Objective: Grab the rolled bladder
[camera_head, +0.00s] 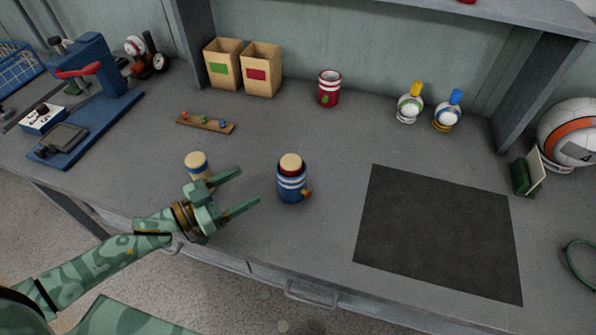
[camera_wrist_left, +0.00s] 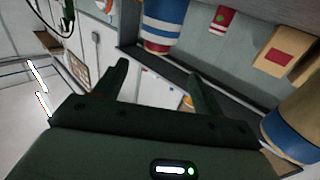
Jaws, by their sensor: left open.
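I cannot tell for sure which object is the rolled bladder. A tan-topped cylinder with a blue band (camera_head: 196,163) stands just behind my left gripper, which hides its lower part. It also shows large at the right edge of the left wrist view (camera_wrist_left: 293,122). A blue-and-white striped can (camera_head: 291,186) with a tan round top (camera_head: 291,163) and a small orange piece at its side stands right of the gripper; its stripes show in the left wrist view (camera_wrist_left: 163,25). My left gripper (camera_head: 249,190) is open, fingers toward the can, with nothing between them.
A dark mat (camera_head: 440,235) lies right of the can. Behind are two paper bags (camera_head: 261,71), a red can (camera_head: 329,90) and a small wooden strip (camera_head: 205,124). A blue press (camera_head: 100,85) stands at left. The bench front edge runs below the gripper.

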